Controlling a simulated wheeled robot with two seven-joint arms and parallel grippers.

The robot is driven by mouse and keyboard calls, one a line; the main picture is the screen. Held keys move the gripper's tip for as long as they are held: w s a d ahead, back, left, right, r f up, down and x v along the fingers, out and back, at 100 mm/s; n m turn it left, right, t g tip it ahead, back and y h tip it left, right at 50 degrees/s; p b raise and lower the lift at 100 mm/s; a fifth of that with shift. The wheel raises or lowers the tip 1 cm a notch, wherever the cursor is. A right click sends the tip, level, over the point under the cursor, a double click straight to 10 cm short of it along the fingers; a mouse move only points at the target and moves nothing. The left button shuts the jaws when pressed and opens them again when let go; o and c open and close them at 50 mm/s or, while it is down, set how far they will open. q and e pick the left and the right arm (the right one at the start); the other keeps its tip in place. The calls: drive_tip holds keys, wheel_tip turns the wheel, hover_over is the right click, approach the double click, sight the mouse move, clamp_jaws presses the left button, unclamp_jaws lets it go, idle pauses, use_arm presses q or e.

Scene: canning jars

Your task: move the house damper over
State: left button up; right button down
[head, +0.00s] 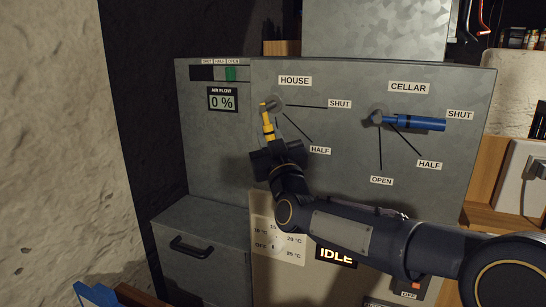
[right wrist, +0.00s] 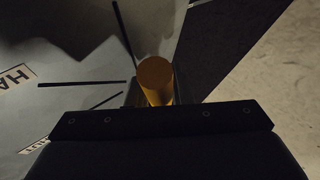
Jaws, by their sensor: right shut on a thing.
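The house damper is a yellow handle (head: 267,120) on the grey panel, under the HOUSE label (head: 295,81). It points down and lies clear of the SHUT and HALF lines. My right gripper (head: 271,147) is shut on its lower end and hides the panel just below, where no OPEN label shows. In the right wrist view the yellow handle end (right wrist: 156,75) stands between the dark fingers. My left gripper is in neither view.
The blue cellar damper handle (head: 412,122) points right, towards its SHUT label (head: 459,115). The air flow display (head: 222,102) reads 0 %. A lit sign reads IDLE (head: 336,257). A drawer with a black handle (head: 189,246) is at lower left, and a pale rough wall (head: 55,150) stands left.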

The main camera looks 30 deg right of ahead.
drive_tip(key=shift+w+a+f+m+t+h+b, duration=0.1)
drive_tip(key=shift+w+a+m+t+h+b, duration=0.15)
drive_tip(key=shift+m+b, duration=0.35)
drive_tip(key=shift+s, duration=0.1)
drive_tip(key=c, duration=1.6)
unclamp_jaws()
drive_tip(key=shift+o, duration=0.2)
drive_tip(key=b+v, duration=0.1)
drive_tip(key=v, duration=0.6)
drive_tip(key=shift+s+f, duration=0.15)
drive_tip(key=shift+s, duration=0.15)
